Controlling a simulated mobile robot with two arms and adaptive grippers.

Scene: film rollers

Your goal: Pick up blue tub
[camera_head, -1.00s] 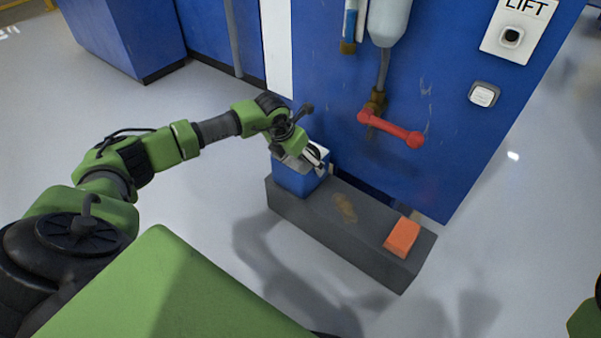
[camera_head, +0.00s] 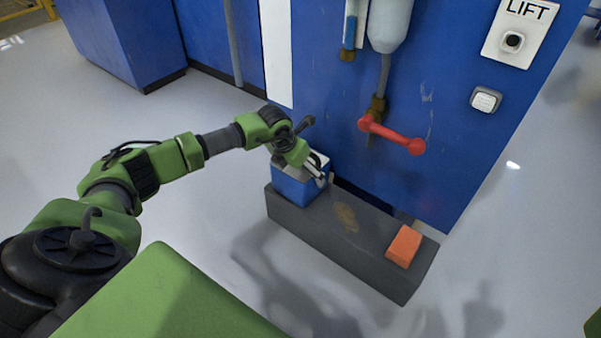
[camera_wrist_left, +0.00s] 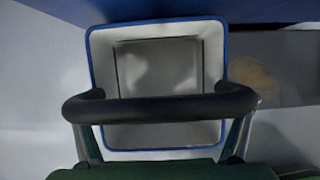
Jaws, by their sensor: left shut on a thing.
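The blue tub (camera_head: 293,188) stands at the left end of the dark grey ledge, against the blue cabinet. My left gripper (camera_head: 316,169) is at the tub's top, shut on the tub, and partly covers its opening. In the left wrist view the tub's blue rim (camera_wrist_left: 226,62) and pale, empty-looking inside show from above. The exact contact of the fingers is hard to see. No gap shows between tub and ledge. My right gripper is not in view.
An orange block (camera_head: 404,246) lies at the right end of the ledge (camera_head: 330,238). A red lever (camera_head: 392,135) and a grey pipe stick out from the cabinet above the ledge. The floor in front of the ledge is clear.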

